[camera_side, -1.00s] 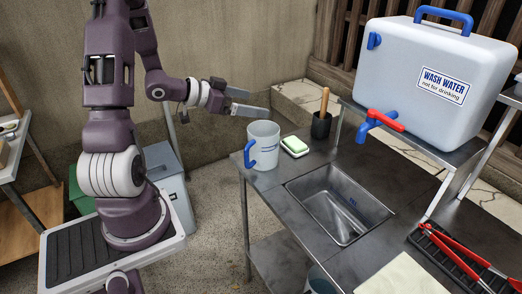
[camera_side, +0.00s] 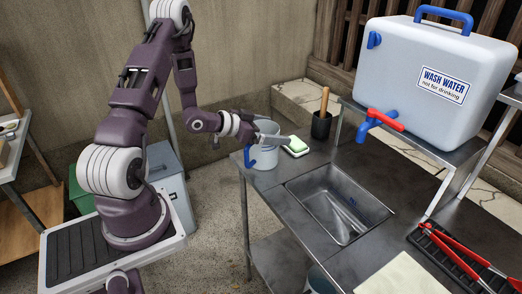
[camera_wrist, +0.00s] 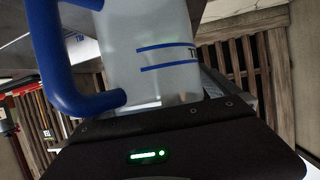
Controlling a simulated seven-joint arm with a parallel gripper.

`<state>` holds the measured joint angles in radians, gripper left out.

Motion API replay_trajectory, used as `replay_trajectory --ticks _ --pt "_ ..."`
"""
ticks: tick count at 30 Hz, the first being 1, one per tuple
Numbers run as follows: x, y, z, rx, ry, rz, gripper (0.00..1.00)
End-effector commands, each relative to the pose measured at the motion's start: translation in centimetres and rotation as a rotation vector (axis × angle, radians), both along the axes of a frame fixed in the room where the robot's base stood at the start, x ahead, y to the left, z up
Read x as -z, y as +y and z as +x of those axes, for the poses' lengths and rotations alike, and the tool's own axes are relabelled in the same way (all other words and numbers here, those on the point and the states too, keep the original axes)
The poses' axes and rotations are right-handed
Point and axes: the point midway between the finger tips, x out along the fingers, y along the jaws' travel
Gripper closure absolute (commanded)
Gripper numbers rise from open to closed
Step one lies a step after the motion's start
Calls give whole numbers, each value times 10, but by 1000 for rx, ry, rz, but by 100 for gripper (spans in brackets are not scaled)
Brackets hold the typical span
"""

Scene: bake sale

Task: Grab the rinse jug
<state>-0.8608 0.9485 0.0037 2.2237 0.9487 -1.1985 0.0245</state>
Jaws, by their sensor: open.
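The rinse jug (camera_side: 266,157) is a pale, see-through jug with a blue handle (camera_side: 250,158) on its left side. It stands upright on the near left corner of the metal counter. My gripper (camera_side: 282,141) is open at the jug's upper part, and one finger crosses in front of its wall below the rim. The other finger is mostly hidden, so I cannot tell if either touches. In the wrist view the jug (camera_wrist: 160,60) fills the middle close up, with blue marks on its wall and the handle at left.
A green and white sponge on a dish (camera_side: 296,147) lies just right of the jug. Behind it is a dark pot with a wooden handle (camera_side: 321,124). A sink (camera_side: 338,205) is set in the counter (camera_side: 290,240). A wash water tank (camera_side: 420,80) with a red and blue tap stands at right.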

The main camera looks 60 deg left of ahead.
Motion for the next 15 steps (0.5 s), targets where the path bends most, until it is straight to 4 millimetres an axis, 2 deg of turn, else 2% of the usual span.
replay_trajectory --ticks 1,2,12,13,15 --pt "0 0 0 0 0 0 4" --pt "0 0 0 0 0 0 10" --pt "0 0 0 0 0 1 77" --pt "0 0 0 0 0 1 81" --pt "0 0 0 0 0 1 81"
